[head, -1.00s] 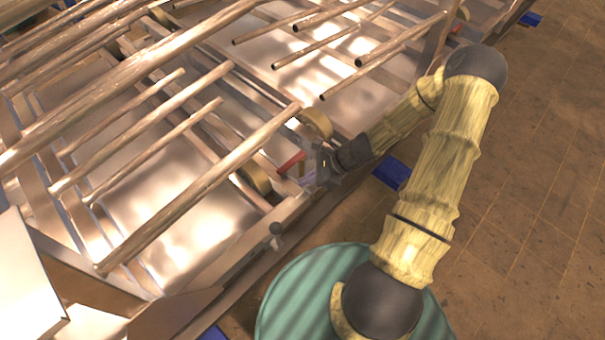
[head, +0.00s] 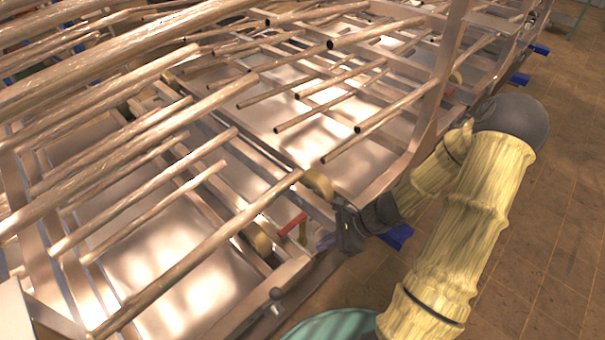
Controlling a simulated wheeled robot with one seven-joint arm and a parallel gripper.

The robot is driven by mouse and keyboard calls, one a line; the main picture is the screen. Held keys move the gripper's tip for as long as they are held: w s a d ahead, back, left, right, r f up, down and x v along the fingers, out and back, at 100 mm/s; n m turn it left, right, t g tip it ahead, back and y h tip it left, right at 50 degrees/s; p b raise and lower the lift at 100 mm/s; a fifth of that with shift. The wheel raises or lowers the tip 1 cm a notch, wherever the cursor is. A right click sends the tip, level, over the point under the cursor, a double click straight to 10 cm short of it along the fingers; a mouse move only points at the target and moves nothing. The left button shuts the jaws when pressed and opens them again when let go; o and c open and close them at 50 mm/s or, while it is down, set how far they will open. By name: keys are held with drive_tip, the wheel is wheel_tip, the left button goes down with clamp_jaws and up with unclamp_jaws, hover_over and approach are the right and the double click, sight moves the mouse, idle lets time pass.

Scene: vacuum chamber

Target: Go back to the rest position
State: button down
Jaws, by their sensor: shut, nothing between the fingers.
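My gripper (head: 334,240) is a small dark shape at the front edge of the metal frame, right of a short red bar (head: 292,224). Its fingers are shut with nothing visible held; the fingertips are small and hard to make out. A gap shows between it and the red bar, though contact with the frame cannot be told. My arm, in a yellow sleeve with dark joints, bends from the lower right up to a dark elbow and back down to the gripper.
Long metal tubes (head: 205,245) stick out above shiny panels (head: 170,290) on the left. Brass-coloured rollers (head: 257,237) sit along the frame. An upright post (head: 437,100) stands close to my forearm. Blue blocks (head: 397,237) lie beneath the frame's edge. The tiled floor (head: 560,220) at right is clear.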

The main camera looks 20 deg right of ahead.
drive_tip(key=s+a+r+n+h+p, duration=0.1)
drive_tip(key=r+n+h+p, duration=0.3)
drive_tip(key=r+n, duration=0.6)
drive_tip(key=s+a+r+n+h+p, duration=0.2)
drive_tip(key=r+n+p, duration=0.5)
drive_tip(key=r+n, duration=0.4)
wheel_tip(320, 180, up, 5)
drive_tip(key=s+h, duration=0.1)
drive_tip(key=h, duration=0.1)
drive_tip(key=shift+s+r+h, duration=0.2)
drive_tip(key=shift+s+h, duration=0.1)
drive_tip(key=shift+s, duration=0.1)
